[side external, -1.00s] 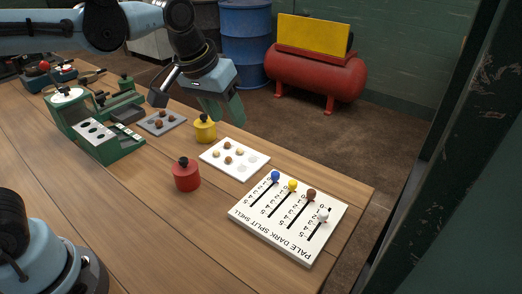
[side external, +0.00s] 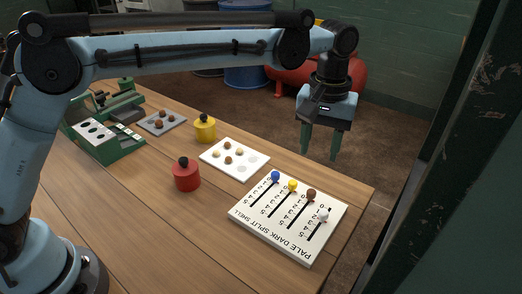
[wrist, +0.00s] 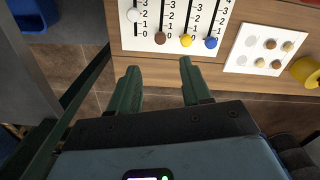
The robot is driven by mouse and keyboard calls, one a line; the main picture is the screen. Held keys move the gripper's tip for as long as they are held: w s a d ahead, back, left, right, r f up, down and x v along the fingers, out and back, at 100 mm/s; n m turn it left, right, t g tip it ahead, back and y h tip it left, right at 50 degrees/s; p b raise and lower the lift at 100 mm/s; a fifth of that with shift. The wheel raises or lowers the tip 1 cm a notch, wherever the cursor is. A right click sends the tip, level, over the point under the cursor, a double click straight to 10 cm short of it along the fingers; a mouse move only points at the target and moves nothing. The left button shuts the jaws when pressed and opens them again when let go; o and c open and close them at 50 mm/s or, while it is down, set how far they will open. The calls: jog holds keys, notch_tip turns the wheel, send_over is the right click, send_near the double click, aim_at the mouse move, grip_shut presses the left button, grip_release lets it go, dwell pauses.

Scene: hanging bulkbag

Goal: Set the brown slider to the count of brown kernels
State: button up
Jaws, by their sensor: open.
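A white slider board (side external: 258,222) lies on the table with four marked tracks. Its brown knob (side external: 311,195) sits at the far end, by the 0 in the wrist view (wrist: 160,38). The blue (side external: 275,176) and yellow (side external: 292,185) knobs are also by 0; the white knob (side external: 322,216) is near 2. A white kernel tray (side external: 248,172) holds two brown-looking and two paler kernels, with empty round wells. My gripper (side external: 320,153) is open and empty, fingers down, beyond the table's far edge; the wrist view shows both fingertips (wrist: 159,66) apart from the knobs.
A red pot (side external: 186,176) and a yellow pot (side external: 204,130) with black knobs stand near the tray. A grey tray (side external: 150,129) with brown kernels and a green device (side external: 125,145) lie left. A red tank (side external: 288,82) stands on the floor behind.

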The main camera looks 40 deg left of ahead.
aim_at(312, 191)
notch_tip(312, 191, down, 11)
jog(key=shift+f, duration=0.15)
dwell(0.4)
grip_shut()
